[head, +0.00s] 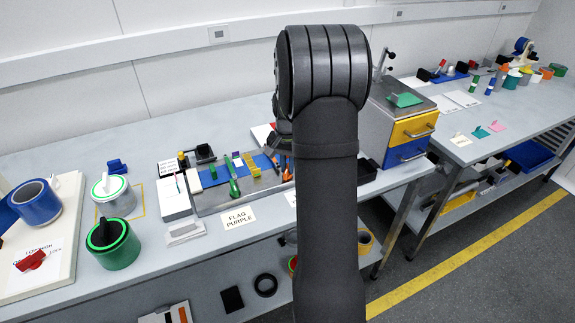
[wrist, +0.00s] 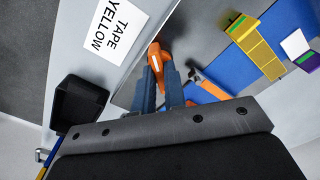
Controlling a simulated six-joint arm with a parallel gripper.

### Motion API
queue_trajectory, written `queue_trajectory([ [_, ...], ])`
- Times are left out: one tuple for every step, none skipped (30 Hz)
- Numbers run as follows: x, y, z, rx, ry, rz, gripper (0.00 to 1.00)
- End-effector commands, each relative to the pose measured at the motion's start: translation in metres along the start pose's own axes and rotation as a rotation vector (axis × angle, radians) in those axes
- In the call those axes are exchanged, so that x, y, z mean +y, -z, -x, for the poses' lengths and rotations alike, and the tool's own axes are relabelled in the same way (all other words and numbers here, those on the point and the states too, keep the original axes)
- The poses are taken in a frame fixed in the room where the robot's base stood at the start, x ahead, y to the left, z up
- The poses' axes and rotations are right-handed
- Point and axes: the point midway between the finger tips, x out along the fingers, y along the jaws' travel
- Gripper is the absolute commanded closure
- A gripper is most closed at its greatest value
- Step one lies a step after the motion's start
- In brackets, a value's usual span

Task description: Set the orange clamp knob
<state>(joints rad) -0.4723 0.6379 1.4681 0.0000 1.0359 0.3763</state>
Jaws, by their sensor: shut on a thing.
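The orange clamp knob (wrist: 157,60) shows in the wrist view with a white line on its face. My gripper (wrist: 162,82) has its two blue-grey fingers shut on the knob, one on each side of its lower part. The knob sits at the edge of a grey surface beside a blue mat. In the head view my own arm hides most of the gripper and the knob.
A "TAPE YELLOW" card (wrist: 113,30) and an open black bin (wrist: 77,112) are on the left in the wrist view. A yellow block (wrist: 257,47) and another orange part (wrist: 210,86) lie on the right.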

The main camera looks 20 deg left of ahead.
Motion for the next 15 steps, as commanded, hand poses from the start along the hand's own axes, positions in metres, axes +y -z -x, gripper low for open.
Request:
queue_trajectory([
  [-0.0001, 0.0003, 0.0009, 0.001, 0.001, 0.044, 1.0],
  [-0.0001, 0.0003, 0.0009, 0.001, 0.001, 0.072, 1.0],
  [-0.0001, 0.0003, 0.0009, 0.001, 0.001, 0.11, 1.0],
  [-0.0001, 0.0003, 0.0009, 0.001, 0.001, 0.139, 1.0],
  [-0.0001, 0.0003, 0.0009, 0.001, 0.001, 0.167, 1.0],
  [-0.0002, 0.0003, 0.001, 0.001, 0.001, 0.205, 1.0],
  [-0.0002, 0.0003, 0.001, 0.001, 0.001, 0.233, 1.0],
  [-0.0001, 0.0003, 0.001, 0.001, 0.0, 0.261, 1.0],
  [-0.0002, 0.0004, 0.001, 0.001, 0.0, 0.297, 1.0],
  [-0.0002, 0.0004, 0.001, 0.001, 0.0, 0.324, 1.0],
  [-0.0002, 0.0004, 0.001, 0.001, 0.0, 0.35, 1.0],
  [-0.0001, 0.0004, 0.001, 0.001, 0.0, 0.384, 1.0],
  [-0.0002, 0.0004, 0.001, 0.002, 0.0, 0.409, 1.0],
  [-0.0002, 0.0004, 0.0011, 0.002, 0.0, 0.433, 1.0],
  [-0.0001, 0.0004, 0.0011, 0.002, 0.0, 0.464, 1.0],
])
